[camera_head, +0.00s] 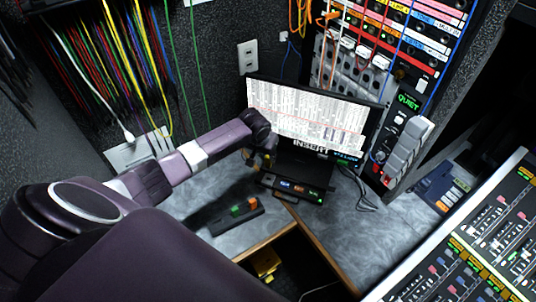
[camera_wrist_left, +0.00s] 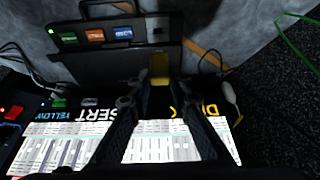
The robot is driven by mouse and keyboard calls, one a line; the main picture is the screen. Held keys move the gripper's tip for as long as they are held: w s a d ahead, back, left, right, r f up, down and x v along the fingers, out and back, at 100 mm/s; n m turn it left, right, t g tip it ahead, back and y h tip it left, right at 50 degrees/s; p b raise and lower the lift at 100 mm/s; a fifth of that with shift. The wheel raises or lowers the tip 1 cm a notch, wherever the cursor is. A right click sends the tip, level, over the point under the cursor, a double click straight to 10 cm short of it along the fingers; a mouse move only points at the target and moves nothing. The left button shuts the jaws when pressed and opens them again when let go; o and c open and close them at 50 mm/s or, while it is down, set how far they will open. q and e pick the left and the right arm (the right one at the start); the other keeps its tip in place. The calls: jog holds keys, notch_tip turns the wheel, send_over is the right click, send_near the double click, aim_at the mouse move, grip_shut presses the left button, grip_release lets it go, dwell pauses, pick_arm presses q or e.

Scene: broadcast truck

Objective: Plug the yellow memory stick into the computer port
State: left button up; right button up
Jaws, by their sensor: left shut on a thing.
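My left gripper (camera_head: 262,158) is beside the left edge of the monitor (camera_head: 305,115), above the desk. In the left wrist view its fingers (camera_wrist_left: 159,86) are shut on the yellow memory stick (camera_wrist_left: 159,68), which sticks out beyond the fingertips. A black unit (camera_head: 290,188) with blue, orange and green pieces in its front sits below the monitor. It also shows in the left wrist view (camera_wrist_left: 75,42), at upper left, apart from the yellow stick. I cannot make out which opening is the free port. My right gripper is not in view.
A black strip (camera_head: 236,214) with green and orange pieces lies on the grey desk (camera_head: 185,203). Cables (camera_head: 362,190) lie right of the black unit. A rack (camera_head: 400,60) stands behind at right, and a mixing console (camera_head: 480,250) is at lower right.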

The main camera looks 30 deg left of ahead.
aim_at(268, 166)
pick_arm(q)
jog(key=shift+f+b, duration=0.7)
jog(key=shift+f, duration=0.1)
notch_tip(268, 166, down, 3)
jog(key=shift+f+b, duration=0.15)
jog(key=shift+b, duration=0.85)
jog(key=shift+f, duration=0.4)
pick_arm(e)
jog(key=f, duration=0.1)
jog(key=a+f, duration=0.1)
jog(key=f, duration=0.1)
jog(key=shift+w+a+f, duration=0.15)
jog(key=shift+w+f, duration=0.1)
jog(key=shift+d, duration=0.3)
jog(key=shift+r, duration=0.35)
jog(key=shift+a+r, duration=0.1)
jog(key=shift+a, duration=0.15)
pick_arm(q)
jog(key=shift+d+p, duration=0.1)
jog(key=shift+p, duration=0.55)
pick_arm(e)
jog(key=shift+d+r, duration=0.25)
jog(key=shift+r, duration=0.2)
pick_arm(q)
jog(key=shift+f+b, duration=0.95)
jog(key=shift+f, duration=0.45)
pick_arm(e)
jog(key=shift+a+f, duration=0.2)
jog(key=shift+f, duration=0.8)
